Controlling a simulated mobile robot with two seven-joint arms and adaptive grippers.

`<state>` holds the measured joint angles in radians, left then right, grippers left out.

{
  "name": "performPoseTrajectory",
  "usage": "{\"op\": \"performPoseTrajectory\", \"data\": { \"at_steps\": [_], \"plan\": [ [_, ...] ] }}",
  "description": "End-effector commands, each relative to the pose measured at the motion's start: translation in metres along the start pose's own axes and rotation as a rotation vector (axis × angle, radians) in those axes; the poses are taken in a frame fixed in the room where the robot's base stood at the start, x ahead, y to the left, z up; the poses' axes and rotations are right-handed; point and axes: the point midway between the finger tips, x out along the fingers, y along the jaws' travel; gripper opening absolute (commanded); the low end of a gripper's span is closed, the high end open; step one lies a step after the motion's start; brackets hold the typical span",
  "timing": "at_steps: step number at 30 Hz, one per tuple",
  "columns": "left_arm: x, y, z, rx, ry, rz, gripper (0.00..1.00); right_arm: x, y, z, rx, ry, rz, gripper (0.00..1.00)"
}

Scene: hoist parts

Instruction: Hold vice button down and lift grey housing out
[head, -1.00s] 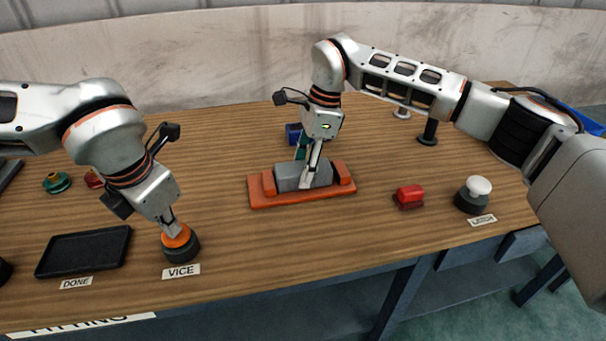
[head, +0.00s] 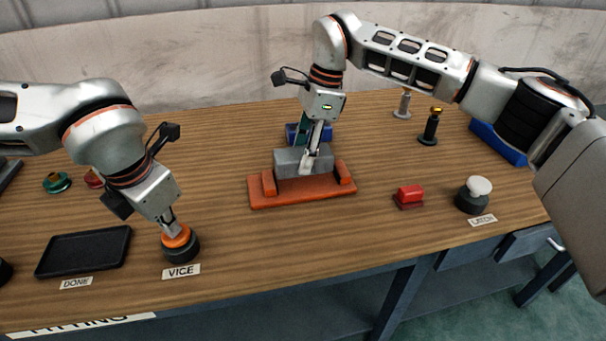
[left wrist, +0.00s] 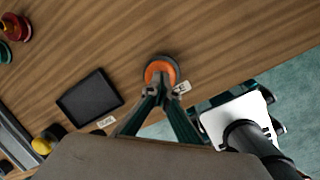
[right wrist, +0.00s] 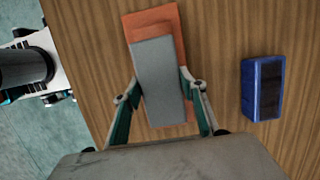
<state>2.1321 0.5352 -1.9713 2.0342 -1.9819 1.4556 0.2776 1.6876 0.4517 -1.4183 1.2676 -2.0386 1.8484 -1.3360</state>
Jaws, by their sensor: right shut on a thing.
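The orange vice button (head: 176,238) sits on a dark round base by the VICE label; it also shows in the left wrist view (left wrist: 160,66). My left gripper (head: 172,228) is shut, its fingertips pressed together on top of the button. The grey housing (head: 290,161) is a plain block, held just above the orange vice (head: 300,193) between its end jaws. My right gripper (head: 308,165) is shut on the housing. In the right wrist view the fingers flank the housing (right wrist: 158,80), with the orange vice (right wrist: 155,20) behind it.
A black DONE tray (head: 84,252) lies left of the button. A red block (head: 409,195) and a white-topped button (head: 476,192) are at right. Table between vice and button is clear.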

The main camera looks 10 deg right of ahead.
Motion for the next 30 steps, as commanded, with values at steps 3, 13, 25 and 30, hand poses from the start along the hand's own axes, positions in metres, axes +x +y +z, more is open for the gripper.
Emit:
{"op": "performPoseTrajectory", "data": {
  "at_steps": [3, 13, 25, 30],
  "plan": [
    [0.003, -0.001, -0.002, 0.0, 0.006, -0.002, 0.0, -0.007, 0.0, 0.002, 0.0, -0.001, -0.001, 0.22],
    [0.003, -0.001, -0.002, 0.0, 0.006, -0.002, 0.0, -0.024, -0.001, 0.006, 0.0, 0.0, -0.002, 0.22],
    [0.003, -0.001, -0.002, 0.0, 0.006, -0.002, 0.0, -0.034, 0.0, 0.009, -0.001, -0.001, 0.0, 0.22],
    [0.003, -0.001, -0.002, 0.0, 0.006, -0.002, 0.0, -0.034, 0.0, 0.009, -0.001, -0.001, 0.0, 0.22]
  ]
}}
